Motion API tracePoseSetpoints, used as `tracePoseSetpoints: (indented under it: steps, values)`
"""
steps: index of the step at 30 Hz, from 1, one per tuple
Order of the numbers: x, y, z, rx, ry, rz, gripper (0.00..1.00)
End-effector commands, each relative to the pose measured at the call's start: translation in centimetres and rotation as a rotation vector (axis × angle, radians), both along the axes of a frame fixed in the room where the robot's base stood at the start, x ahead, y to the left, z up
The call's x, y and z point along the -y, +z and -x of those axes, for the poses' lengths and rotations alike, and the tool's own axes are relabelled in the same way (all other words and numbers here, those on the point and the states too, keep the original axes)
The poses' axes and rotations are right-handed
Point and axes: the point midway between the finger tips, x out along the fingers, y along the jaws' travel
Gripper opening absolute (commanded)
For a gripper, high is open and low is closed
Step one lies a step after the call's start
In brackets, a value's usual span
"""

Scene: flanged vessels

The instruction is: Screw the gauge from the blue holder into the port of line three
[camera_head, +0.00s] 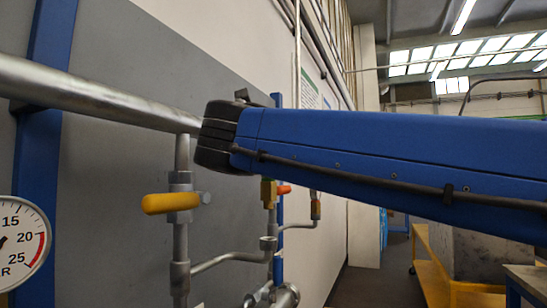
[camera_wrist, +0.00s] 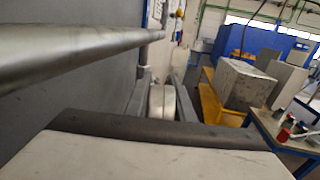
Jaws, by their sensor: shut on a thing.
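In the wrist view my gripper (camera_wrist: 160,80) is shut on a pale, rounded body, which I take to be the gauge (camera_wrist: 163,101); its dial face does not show. In the head view my blue arm crosses from the right and hides the gripper and the held gauge. Valved lines stand along the grey wall panel: a near one with a yellow handle (camera_head: 170,203), one with an orange handle (camera_head: 284,190) and a farther one (camera_head: 315,210). I cannot tell which is line three, and no open port shows clearly. The blue holder cannot be made out.
A thick horizontal pipe (camera_head: 90,96) runs along the panel and also shows close to the gripper's left in the wrist view (camera_wrist: 70,58). A dial gauge (camera_head: 20,243) sits at the left edge. A grey block on a yellow stand (camera_wrist: 240,85) and a workbench (camera_wrist: 280,130) stand right.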

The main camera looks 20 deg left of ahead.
Motion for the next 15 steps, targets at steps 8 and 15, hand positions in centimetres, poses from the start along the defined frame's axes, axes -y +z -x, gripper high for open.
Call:
tracePoseSetpoints:
  steps: [8,15]
  values:
    - [0.1,-0.3,0.2,-0.003,-0.001,0.001,0.0]
    - [0.1,-2.2,0.1,-0.003,-0.001,0.001,0.0]
